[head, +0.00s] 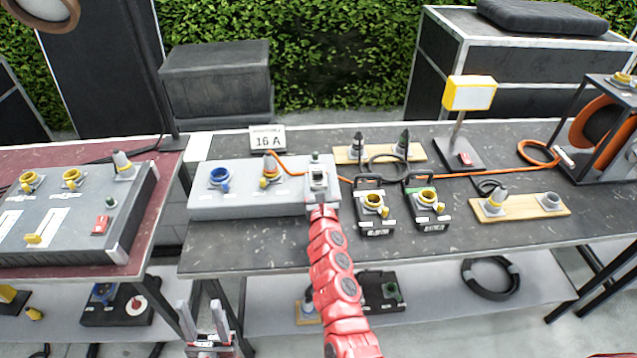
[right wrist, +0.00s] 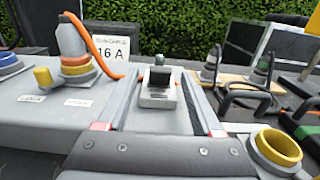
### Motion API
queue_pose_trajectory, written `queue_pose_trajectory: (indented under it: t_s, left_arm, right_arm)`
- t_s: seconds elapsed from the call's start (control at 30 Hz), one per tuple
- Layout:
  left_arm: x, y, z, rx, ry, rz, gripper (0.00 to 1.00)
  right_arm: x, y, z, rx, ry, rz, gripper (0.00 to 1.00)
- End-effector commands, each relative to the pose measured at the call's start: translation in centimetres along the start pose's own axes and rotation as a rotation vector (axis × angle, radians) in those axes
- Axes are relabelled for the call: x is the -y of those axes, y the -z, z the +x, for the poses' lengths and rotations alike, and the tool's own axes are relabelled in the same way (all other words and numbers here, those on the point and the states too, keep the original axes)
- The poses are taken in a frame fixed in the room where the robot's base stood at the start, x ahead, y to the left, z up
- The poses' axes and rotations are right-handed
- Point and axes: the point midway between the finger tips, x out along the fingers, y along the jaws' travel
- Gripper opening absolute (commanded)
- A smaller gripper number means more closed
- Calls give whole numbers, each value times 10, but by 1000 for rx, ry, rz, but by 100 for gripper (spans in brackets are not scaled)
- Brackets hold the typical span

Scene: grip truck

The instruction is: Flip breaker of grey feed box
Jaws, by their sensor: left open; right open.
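The light grey feed box (head: 240,204) stands on the middle table, with a blue socket (head: 219,179) and an orange-banded plug (head: 270,168) on top. Its breaker (right wrist: 158,92), a pale block with a dark lever, is at the box's right end, below a small green-topped lamp (head: 315,157). My right gripper (head: 318,180) is over that end. In the right wrist view its open fingers (right wrist: 157,80) lie either side of the breaker; I cannot tell whether they touch it. My left gripper (head: 200,308) is open and empty, low in front of the table.
Two black boxes with yellow sockets (head: 374,207) (head: 428,201) stand close to the right. An orange cable (head: 460,174) runs along the table behind. A "16 A" sign (head: 267,140) stands behind the box. Another grey box (head: 65,240) with a red switch is on the left table.

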Motion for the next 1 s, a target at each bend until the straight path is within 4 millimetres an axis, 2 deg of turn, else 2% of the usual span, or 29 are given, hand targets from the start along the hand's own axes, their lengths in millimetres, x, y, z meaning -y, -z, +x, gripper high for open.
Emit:
queue_pose_trajectory:
  t_s: [0.03, 0.2, 0.5, 0.57, 0.87, 0.9, 1.0]
  left_arm:
    - [0, -1, -6, 0, 0, 0, 50]
    - [0, -2, -9, 0, 0, 0, 50]
    - [0, -2, -9, 0, 0, 0, 50]
    - [0, -2, -9, 0, 0, 0, 50]
    - [0, -2, -9, 0, 0, 0, 50]
    - [0, -2, -9, 0, 0, 0, 50]
    - [0, -2, -9, 0, 0, 0, 50]
  right_arm:
    - [-1, 2, 6, 2, -2, -1, 68]
    - [0, 0, 16, 0, 1, 0, 68]
    - [1, 0, 17, -2, 2, 1, 68]
    - [1, 0, 17, -1, 2, 1, 58]
    - [1, 0, 17, -1, 2, 1, 4]
    - [1, 0, 17, -1, 2, 1, 0]
    - [0, 0, 17, -1, 2, 1, 0]
